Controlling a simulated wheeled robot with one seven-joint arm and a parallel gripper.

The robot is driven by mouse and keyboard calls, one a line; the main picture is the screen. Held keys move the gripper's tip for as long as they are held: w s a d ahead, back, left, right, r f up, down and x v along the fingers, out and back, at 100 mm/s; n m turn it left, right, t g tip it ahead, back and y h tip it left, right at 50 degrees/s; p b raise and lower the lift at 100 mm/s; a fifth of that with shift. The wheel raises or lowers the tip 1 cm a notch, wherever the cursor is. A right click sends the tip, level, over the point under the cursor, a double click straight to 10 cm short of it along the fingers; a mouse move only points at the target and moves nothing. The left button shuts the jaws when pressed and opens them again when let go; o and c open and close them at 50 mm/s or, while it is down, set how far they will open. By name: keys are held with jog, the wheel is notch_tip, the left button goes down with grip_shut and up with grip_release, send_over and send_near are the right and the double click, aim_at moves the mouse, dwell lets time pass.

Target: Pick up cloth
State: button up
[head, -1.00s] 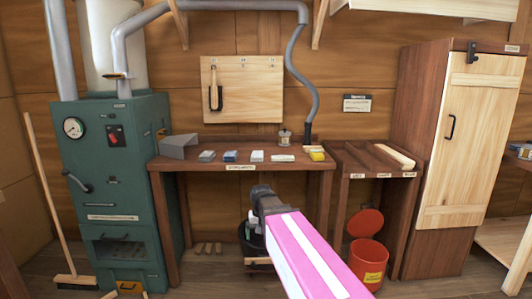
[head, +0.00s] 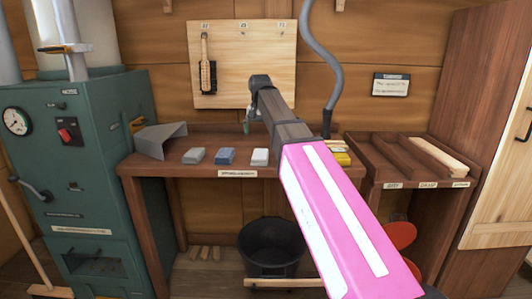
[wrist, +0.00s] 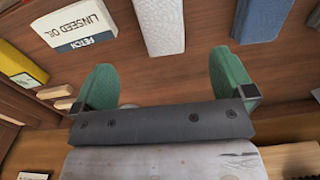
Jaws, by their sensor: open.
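I cannot tell for sure which thing is the cloth. A row of small flat pieces lies on the brown bench (head: 305,172): a grey one (head: 193,156), a blue one (head: 225,156), a white one (head: 260,157) and a yellow one (head: 341,158). My gripper (head: 248,124) is above the bench, near the blue and white pieces. In the wrist view my gripper (wrist: 163,66) has its two green fingers apart, with nothing held.
A grey scoop-shaped piece (head: 160,138) stands at the bench's left end, beside the green stove (head: 75,165). A brush (head: 208,70) hangs on a wall board (head: 265,85). A slotted side table (head: 400,150) is right. A black bucket (head: 270,245) stands below.

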aim_at(260, 153)
notch_tip(260, 153, down, 10)
jog(key=shift+w+a+f, duration=0.1)
jog(key=shift+f, duration=0.15)
dwell(0.5)
jog(key=c, duration=1)
